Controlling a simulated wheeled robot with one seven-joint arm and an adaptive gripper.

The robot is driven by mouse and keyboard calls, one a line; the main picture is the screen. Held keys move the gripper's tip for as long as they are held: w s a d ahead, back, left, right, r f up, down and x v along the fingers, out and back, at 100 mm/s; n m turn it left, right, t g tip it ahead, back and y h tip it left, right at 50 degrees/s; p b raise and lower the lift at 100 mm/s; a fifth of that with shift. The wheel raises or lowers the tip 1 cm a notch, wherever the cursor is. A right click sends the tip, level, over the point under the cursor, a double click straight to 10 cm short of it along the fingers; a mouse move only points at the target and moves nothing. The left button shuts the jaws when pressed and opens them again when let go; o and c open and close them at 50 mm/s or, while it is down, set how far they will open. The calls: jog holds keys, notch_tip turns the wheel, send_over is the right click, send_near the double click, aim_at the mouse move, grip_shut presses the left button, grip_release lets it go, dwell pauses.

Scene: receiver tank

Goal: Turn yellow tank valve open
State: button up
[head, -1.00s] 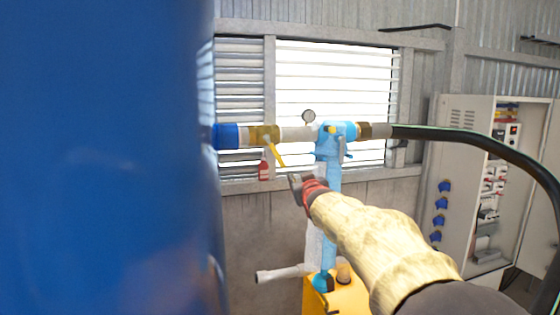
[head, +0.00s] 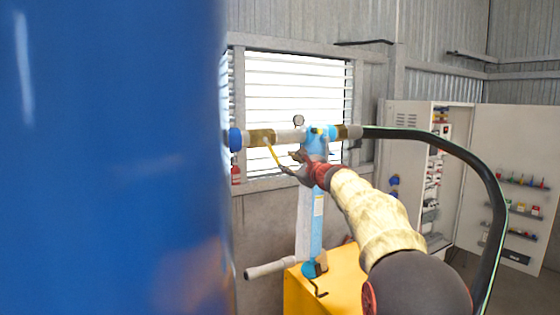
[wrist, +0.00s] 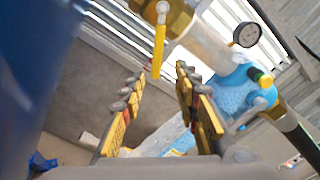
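The yellow valve handle (head: 271,152) hangs down at a slant from the brass valve body (head: 262,137) on the pipe beside the blue tank (head: 110,160). My gripper (head: 287,162) is just right of the handle in the head view. In the wrist view the handle (wrist: 159,50) hangs from the valve body (wrist: 168,14), its lower end close to the gap between the fingertips. My gripper (wrist: 160,76) is open there, with padded fingers on either side and nothing held. I cannot tell whether a finger touches the handle.
A pressure gauge (head: 299,120) and light-blue fitting (head: 316,138) stand right of the valve. A black hose (head: 440,142) curves right. A yellow unit (head: 330,282) stands below. An open electrical cabinet (head: 408,150) is behind right. A louvred window (head: 295,85) backs the pipe.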

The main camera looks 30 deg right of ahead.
aim_at(276, 157)
jog(key=shift+m+y, duration=0.3)
jog(key=shift+m, duration=0.4)
jog(key=w+p, duration=0.1)
jog(key=w, duration=0.1)
jog(key=w+p, duration=0.1)
jog(key=w, duration=0.2)
jog(key=w+p, duration=0.1)
jog(key=w, duration=0.1)
jog(key=shift+w+a+r, duration=0.1)
jog(key=shift+w+a, duration=0.1)
jog(key=shift+a, duration=0.1)
jog(key=shift+w+a, duration=0.1)
jog(key=shift+w, duration=0.1)
jog(key=shift+w+p, duration=0.3)
jog(key=shift+s, duration=0.1)
jog(key=shift+c, duration=0.8)
jog(key=shift+c, duration=0.7)
grip_shut()
